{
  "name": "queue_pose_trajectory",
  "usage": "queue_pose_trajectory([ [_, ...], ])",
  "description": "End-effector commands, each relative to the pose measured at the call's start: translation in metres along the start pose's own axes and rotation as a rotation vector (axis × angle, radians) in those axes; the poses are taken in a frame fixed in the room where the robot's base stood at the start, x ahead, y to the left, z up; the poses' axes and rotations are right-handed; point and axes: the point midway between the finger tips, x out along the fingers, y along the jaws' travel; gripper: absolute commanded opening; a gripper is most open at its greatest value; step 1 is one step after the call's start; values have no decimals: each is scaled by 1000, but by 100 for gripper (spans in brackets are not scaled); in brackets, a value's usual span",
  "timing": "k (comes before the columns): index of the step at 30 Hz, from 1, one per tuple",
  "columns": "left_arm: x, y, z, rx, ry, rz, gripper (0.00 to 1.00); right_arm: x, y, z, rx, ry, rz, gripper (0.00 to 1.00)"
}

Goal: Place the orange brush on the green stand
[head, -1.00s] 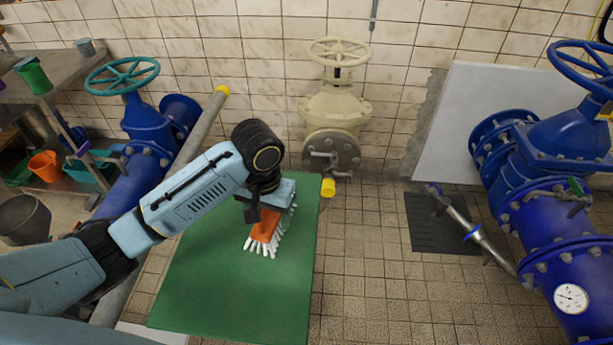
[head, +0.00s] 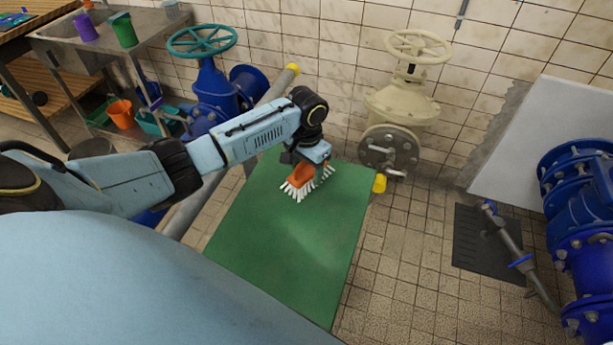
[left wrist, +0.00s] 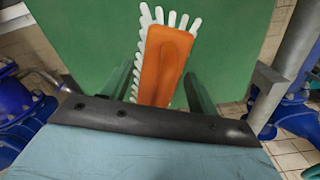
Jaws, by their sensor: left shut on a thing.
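The orange brush (head: 298,178) with white bristles is at the far part of the green stand (head: 290,240), a flat green top. My left gripper (head: 306,160) is shut on the brush. In the left wrist view the brush (left wrist: 163,65) lies between the two fingers (left wrist: 168,95), with the green surface (left wrist: 90,40) behind it. The bristles point down toward the green top; I cannot tell whether they touch it. My right gripper is not in view.
A cream valve (head: 400,105) stands by the wall beyond the stand. Blue pipes (head: 585,215) are at the right, and a blue valve with a teal wheel (head: 203,42) is at the back left. The tiled floor right of the stand is mostly clear.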

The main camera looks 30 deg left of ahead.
Motion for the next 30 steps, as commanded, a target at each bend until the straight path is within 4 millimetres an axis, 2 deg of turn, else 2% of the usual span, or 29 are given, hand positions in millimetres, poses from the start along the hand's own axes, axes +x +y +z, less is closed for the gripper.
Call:
queue_pose_trajectory([
  [3, 19, 0, 1, -2, -3, 0, 35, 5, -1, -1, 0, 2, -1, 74],
  [6, 30, 0, 1, -1, -2, -1, 35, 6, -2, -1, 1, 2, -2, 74],
  [17, 33, 0, 1, -1, -1, 0, 35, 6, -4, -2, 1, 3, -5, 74],
  [18, 32, 0, 1, 0, -1, -1, 65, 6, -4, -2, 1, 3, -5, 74],
  [21, 32, 0, 1, -1, -1, -1, 78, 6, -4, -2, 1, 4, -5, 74],
  [22, 32, 0, 1, -1, -1, -1, 81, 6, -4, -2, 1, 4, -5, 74],
  [30, 32, 0, 0, -1, -1, -1, 81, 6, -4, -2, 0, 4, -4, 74],
])
